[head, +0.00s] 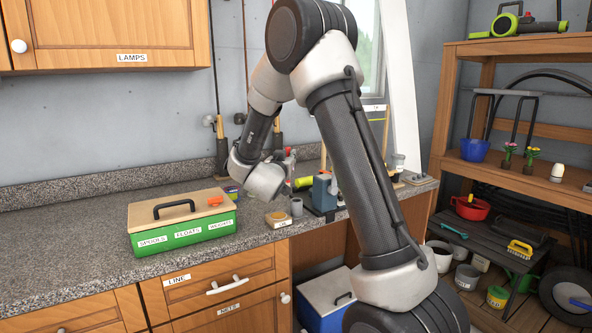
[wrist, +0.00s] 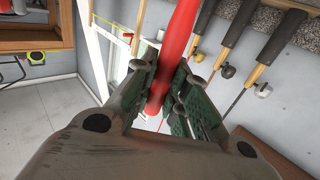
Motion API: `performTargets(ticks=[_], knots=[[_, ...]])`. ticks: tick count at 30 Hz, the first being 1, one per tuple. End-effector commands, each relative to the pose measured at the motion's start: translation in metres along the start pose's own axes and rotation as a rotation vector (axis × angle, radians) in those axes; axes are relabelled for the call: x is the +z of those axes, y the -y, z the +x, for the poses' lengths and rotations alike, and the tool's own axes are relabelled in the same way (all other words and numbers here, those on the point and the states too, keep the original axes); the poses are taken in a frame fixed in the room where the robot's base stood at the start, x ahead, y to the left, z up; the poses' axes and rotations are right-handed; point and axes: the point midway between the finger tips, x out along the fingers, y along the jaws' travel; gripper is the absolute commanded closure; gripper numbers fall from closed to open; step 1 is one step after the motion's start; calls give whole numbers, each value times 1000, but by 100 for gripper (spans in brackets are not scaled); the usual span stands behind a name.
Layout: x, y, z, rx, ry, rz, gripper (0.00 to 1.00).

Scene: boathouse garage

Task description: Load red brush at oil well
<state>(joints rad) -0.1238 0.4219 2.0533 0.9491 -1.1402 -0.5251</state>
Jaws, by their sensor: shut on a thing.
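My gripper (wrist: 165,88) is shut on a slim red handle, taken as the red brush (wrist: 181,35), in the wrist view. The handle runs up out of the top of the picture, and its bristles cannot be made out. In the head view the brush (head: 291,153) is a small red bit beside my gripper (head: 284,160), above the counter; my wrist partly hides it. A small tan block (head: 278,219) with a label too small to read sits on the counter below, with a grey cup (head: 296,207) next to it. I cannot tell for certain which is the oil well.
A green box (head: 185,237) with a wooden lid stands on the granite counter (head: 70,255) to the left. A blue-grey device (head: 323,192) stands right of the cup. Rods (head: 222,150) lean at the wall. A wooden shelf (head: 520,178) stands right. The counter's front left is clear.

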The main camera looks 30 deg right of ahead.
Motion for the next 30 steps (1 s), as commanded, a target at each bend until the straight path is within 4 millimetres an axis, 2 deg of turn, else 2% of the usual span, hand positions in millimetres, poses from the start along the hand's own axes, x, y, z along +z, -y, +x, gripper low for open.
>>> performTargets(ticks=[1,3,7,9,13,24,30], knots=[[0,14,-10,-22,4,2,100],[2,27,-23,-35,8,4,100],[6,38,-45,-22,9,5,100],[8,32,-51,11,7,5,100],[13,23,-52,44,1,-1,100],[51,23,-51,44,-1,-4,100],[64,23,-51,44,-1,-2,100]])
